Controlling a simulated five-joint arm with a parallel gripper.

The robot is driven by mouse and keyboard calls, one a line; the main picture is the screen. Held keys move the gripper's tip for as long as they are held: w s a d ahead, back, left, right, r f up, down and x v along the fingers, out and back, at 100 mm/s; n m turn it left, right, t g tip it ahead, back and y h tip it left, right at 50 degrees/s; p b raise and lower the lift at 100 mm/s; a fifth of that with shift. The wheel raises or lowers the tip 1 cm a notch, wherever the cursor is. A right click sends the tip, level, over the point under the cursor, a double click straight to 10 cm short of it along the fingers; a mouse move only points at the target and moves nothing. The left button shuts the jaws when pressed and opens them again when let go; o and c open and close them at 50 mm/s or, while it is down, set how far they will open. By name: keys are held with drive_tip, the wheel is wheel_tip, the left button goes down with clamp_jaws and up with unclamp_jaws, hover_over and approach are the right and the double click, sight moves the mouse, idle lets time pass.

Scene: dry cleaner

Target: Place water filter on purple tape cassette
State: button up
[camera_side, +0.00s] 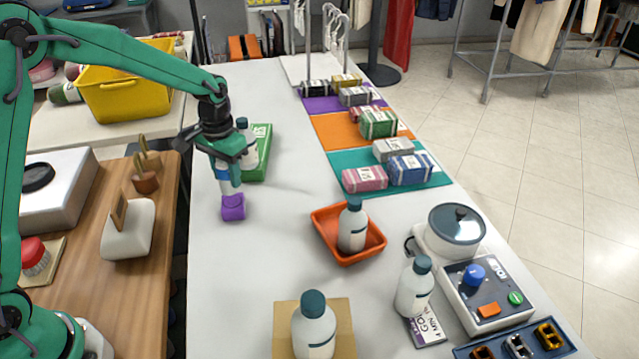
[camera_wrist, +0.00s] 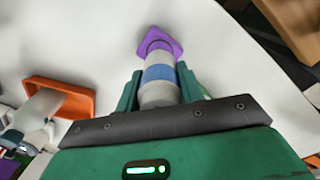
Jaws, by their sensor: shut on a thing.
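My gripper (camera_side: 227,172) is shut on the water filter, a pale cylinder with a blue band, and points down. The water filter (camera_wrist: 158,74) sits between the two green fingers of my gripper (camera_wrist: 158,88) in the wrist view. In the side view the lower part of the water filter (camera_side: 229,187) shows below the fingers; its upper part is mostly hidden. The purple tape cassette (camera_side: 233,208) is on the white table directly under the filter. In the wrist view the purple tape cassette (camera_wrist: 161,39) shows at the filter's far end. I cannot tell whether they touch.
A green tray (camera_side: 262,165) with a bottle (camera_side: 246,150) stands close behind my gripper. An orange tray (camera_side: 327,233) holding a bottle (camera_side: 352,225) is to the right. Wrapped packages on coloured mats line the table's right edge. The table between is clear.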

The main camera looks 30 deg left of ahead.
sight(228, 184)
drive_tip(key=shift+f, duration=1.55)
drive_tip(key=o, duration=1)
drive_tip(key=shift+f, duration=0.15)
wheel_tip(228, 184, up, 12)
drive_tip(key=shift+r, duration=0.2)
drive_tip(key=shift+s, duration=0.15)
